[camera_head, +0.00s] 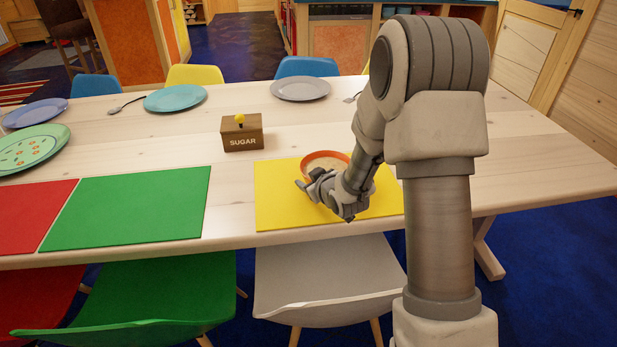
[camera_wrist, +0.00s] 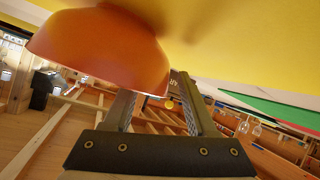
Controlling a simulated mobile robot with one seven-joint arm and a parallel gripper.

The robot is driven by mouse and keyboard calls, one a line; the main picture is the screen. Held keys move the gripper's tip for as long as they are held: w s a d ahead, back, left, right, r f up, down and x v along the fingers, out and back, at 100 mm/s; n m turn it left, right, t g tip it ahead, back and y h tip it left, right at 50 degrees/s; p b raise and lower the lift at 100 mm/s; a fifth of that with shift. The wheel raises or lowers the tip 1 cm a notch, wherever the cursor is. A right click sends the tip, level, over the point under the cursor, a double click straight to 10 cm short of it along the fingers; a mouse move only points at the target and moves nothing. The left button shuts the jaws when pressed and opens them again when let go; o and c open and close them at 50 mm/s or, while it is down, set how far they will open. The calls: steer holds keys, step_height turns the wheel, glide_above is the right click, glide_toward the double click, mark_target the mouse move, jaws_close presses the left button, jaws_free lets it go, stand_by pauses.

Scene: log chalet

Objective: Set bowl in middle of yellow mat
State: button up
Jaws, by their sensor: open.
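The orange bowl (camera_head: 325,156) is upright on the yellow mat (camera_head: 277,205), around the mat's middle toward its back edge. My gripper and wrist hide its front and lower part in the head view. In the wrist view the bowl (camera_wrist: 95,50) hangs inverted in the picture, its base against the yellow mat (camera_wrist: 240,40). My gripper (camera_head: 306,186) is open beside the bowl's near side, low over the mat. In the wrist view its fingers (camera_wrist: 155,90) are spread. The bowl's rim covers the left fingertip; I cannot tell whether they touch.
A brown sugar box (camera_head: 242,135) with a yellow knob stands behind the mat's left corner. A green mat (camera_head: 130,207) and red mat (camera_head: 30,215) lie to the left. A grey plate (camera_head: 300,88) is farther back. A white chair (camera_head: 325,280) stands at the front edge.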

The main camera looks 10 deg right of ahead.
steer(key=s+d+r+m+g+h+p, duration=0.1)
steer(key=s+d+r+m+h, duration=0.15)
steer(key=s+r, duration=0.6)
steer(key=s+d+r+m+g+h+p, duration=0.1)
steer(key=s+d+r+g, duration=0.15)
steer(key=s+r, duration=0.65)
steer(key=s+a+r+m+g, duration=0.1)
steer(key=s, duration=0.8)
steer(key=s+r+m+g, duration=0.2)
steer(key=s, duration=0.6)
steer(key=shift+s+a+r+y, duration=0.3)
steer(key=shift+s+a+y, duration=0.05)
steer(key=shift+a, duration=0.05)
steer(key=shift+r, duration=0.15)
step_height(320, 180, up, 15)
steer(key=p, duration=1.4)
steer(key=shift+f, duration=0.2)
steer(key=shift+f, duration=0.1)
